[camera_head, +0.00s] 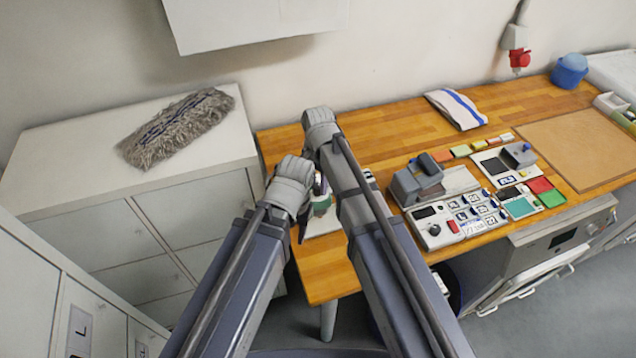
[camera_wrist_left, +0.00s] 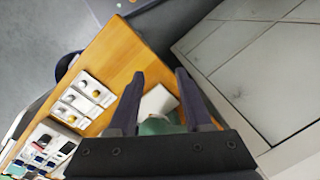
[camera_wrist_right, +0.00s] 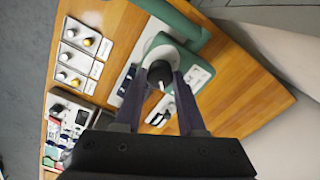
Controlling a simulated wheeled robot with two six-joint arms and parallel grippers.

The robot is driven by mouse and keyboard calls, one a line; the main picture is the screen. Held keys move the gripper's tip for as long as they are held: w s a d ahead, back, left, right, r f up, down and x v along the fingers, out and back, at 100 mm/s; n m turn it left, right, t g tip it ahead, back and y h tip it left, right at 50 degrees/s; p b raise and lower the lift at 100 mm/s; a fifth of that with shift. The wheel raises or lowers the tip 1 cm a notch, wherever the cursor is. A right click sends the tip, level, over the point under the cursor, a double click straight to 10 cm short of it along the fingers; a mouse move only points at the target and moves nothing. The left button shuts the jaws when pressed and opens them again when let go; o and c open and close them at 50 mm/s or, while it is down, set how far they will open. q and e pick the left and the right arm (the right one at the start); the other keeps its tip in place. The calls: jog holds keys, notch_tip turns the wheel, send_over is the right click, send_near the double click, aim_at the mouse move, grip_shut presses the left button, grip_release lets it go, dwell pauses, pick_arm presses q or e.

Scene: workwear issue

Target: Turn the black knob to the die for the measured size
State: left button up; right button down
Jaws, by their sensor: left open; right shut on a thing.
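The black knob (camera_wrist_right: 160,72) with a white pointer line sits on the green press (camera_wrist_right: 180,22) in the right wrist view. My right gripper (camera_wrist_right: 161,82) is shut on it, one finger on each side. In the head view my arms hide the knob, and only a bit of the green press (camera_head: 321,206) shows. My left gripper (camera_wrist_left: 158,76) is open and empty, with a white plate (camera_wrist_left: 157,101) and part of the green press beyond its fingers in the left wrist view. I cannot read a die or a measured size.
White cards with silver and brass round pieces (camera_wrist_right: 75,75) lie beside the press on the wooden table (camera_head: 398,142). A grey device (camera_head: 418,185) and small trays stand further right. A grey cabinet (camera_head: 60,190) with a mop head (camera_head: 178,128) stands left.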

dwell(0.4)
jog(key=n, duration=0.4)
jog(key=shift+n, duration=0.4)
jog(key=n, duration=0.4)
jog(key=shift+n, duration=0.3)
jog(key=n, duration=0.4)
jog(key=shift+n, duration=2.3)
jog(key=c, duration=0.5)
grip_release()
